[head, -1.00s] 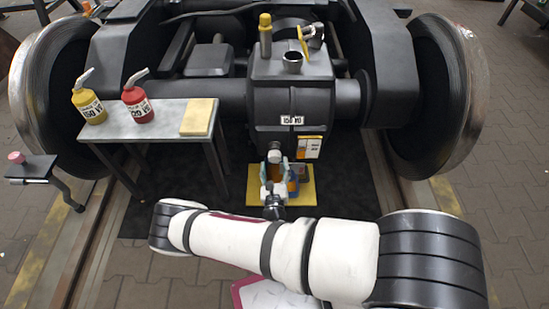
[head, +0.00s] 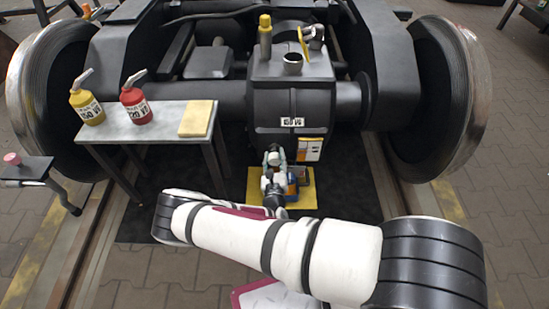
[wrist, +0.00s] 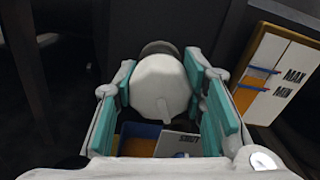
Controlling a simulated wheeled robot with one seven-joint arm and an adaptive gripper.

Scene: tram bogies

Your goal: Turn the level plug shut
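The level plug (wrist: 160,84) is a pale round knob with a small raised pointer near its lower edge, low on the front of the dark gear case (head: 290,98). The pointer faces down in the wrist view. My gripper (head: 273,160) is at the plug and covers it in the head view. In the wrist view its teal-padded fingers (wrist: 160,80) stand on both sides of the plug and appear to touch it. A white label (wrist: 180,145) with dark lettering, seemingly "SHUT", sits below the plug, partly hidden by my gripper.
A MAX/MIN gauge card (wrist: 272,75) is right of the plug. A yellow mat (head: 310,198) with a blue container lies below. A bench (head: 160,121) with yellow and red oil cans stands left. Wheels flank the case; my arm crosses the foreground.

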